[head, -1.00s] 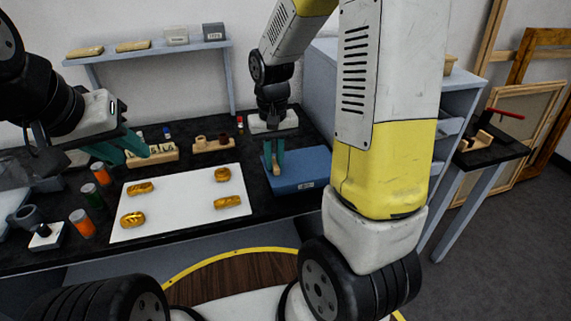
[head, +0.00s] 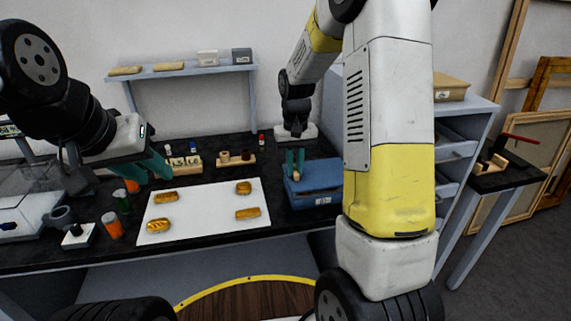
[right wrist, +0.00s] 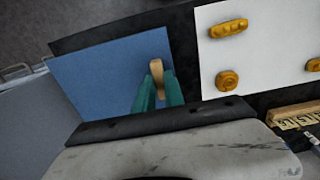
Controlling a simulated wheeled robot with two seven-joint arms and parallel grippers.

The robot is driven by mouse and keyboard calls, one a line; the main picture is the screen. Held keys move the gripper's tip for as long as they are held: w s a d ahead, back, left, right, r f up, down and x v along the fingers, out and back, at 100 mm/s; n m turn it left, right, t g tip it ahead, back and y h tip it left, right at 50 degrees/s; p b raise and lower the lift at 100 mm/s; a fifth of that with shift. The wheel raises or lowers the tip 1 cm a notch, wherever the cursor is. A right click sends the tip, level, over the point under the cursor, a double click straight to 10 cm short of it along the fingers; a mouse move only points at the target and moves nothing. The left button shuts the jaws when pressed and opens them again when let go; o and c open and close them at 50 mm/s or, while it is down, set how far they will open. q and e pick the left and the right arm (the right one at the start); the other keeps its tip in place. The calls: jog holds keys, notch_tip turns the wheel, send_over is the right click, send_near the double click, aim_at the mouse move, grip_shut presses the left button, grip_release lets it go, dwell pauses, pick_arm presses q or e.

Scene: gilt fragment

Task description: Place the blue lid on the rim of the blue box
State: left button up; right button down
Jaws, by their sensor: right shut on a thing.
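The blue lid (head: 318,174) lies at the top of the blue box (head: 316,201) at the right of the black worktop. I cannot tell whether the lid rests on the rim all round or sits slightly above it. My right gripper (head: 295,168) points down and is shut on a wooden piece, seemingly the lid's handle (right wrist: 156,72), near one side of the lid. In the right wrist view the lid (right wrist: 100,75) fills the left-middle and hides the box. My left gripper (head: 160,168) hangs over the left of the worktop, away from the lid; its opening is unclear.
A white board (head: 205,208) with several gilt pieces lies left of the box. Wooden holders (head: 236,160) stand behind it, and jars (head: 112,225) stand at the left. A grey drawer cabinet (head: 455,150) stands to the right, and a shelf (head: 185,70) hangs behind.

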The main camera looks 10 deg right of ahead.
jog(key=shift+w+d, duration=0.15)
jog(key=shift+w, duration=0.5)
jog(key=shift+w+f, duration=0.2)
jog(key=shift+f, duration=0.75)
jog(key=shift+w+f, duration=0.15)
jog(key=shift+f, duration=0.8)
jog(key=c, duration=1.4)
grip_release()
jog(key=shift+r, duration=0.1)
